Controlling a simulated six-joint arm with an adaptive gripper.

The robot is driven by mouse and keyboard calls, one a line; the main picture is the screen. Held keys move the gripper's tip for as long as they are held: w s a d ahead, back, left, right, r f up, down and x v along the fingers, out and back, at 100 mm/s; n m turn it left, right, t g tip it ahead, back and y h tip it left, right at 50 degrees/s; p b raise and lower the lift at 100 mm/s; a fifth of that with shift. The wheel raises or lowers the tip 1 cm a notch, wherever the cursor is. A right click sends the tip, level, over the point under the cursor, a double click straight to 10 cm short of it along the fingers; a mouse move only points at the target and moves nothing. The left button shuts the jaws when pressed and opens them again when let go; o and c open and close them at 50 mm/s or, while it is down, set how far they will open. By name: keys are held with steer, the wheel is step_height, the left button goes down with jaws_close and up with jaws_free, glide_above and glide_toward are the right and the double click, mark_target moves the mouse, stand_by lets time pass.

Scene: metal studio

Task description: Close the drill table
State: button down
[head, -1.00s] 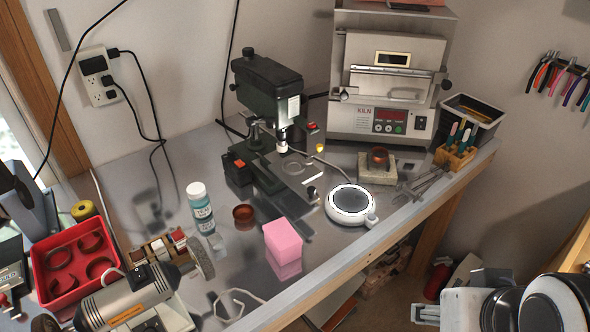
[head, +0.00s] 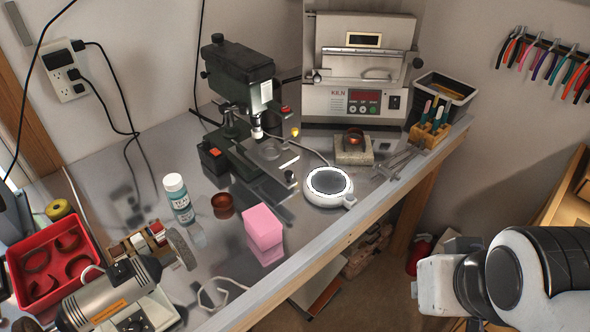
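The drill press (head: 240,75) stands on the metal workbench left of the kiln, with a dark green head and a light label. Its drill table (head: 268,152) is a flat grey plate below the chuck, jutting out toward the bench's front. A small black knob (head: 290,177) shows at the plate's near end. My arm is at the lower right, beyond the bench's front edge and well apart from the drill press. My gripper (head: 436,285) is only partly visible as a pale end piece; its fingers cannot be made out.
A round white hotplate (head: 328,186) sits right of the drill table, with its cable behind. The kiln (head: 357,85) is behind. Open floor lies before the bench.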

steer(key=w+a+f+m+g+y, duration=0.1)
steer(key=w+a+f+m+y, duration=0.15)
steer(key=w+m, duration=0.4)
steer(key=w+a+f+m+g+y, duration=0.1)
steer(key=w+a+f+m+y, duration=0.1)
steer(key=w+a+m, duration=0.45)
steer(key=w+r+m+t+y, duration=0.2)
steer(key=w+r+m, duration=0.2)
steer(key=w+m, duration=0.8)
steer(key=shift+a+y, duration=0.35)
steer(key=shift+a, duration=0.1)
